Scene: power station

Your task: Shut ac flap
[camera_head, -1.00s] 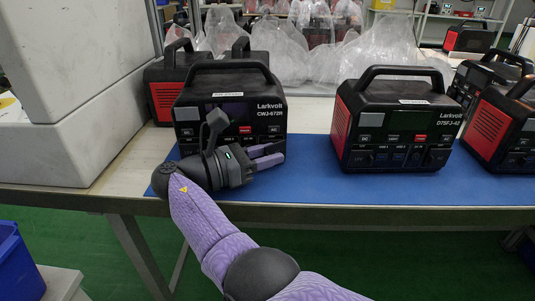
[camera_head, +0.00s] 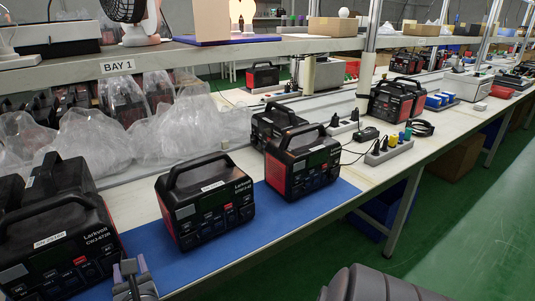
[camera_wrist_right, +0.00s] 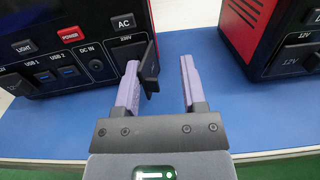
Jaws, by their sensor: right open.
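The power station marked CWJ-672R (camera_head: 60,235) stands on the blue mat at the left of the head view. In the right wrist view, its dark AC flap (camera_wrist_right: 150,66) stands open, sticking out from the right side of the AC socket (camera_wrist_right: 126,48). My right gripper (camera_wrist_right: 160,80) is open, its purple fingers pointing at the station's front. The flap's outer edge lies between the fingers, close to the left one; whether they touch cannot be told. The right gripper (camera_head: 130,267) also shows at the bottom of the head view. My left gripper is not in view.
A second power station (camera_head: 205,203) stands just right of the first, with a gap of blue mat (camera_head: 160,255) between them. More stations (camera_head: 303,160) follow along the bench. A power strip (camera_head: 388,150) and cables lie farther right. Plastic bags (camera_head: 95,150) lie behind.

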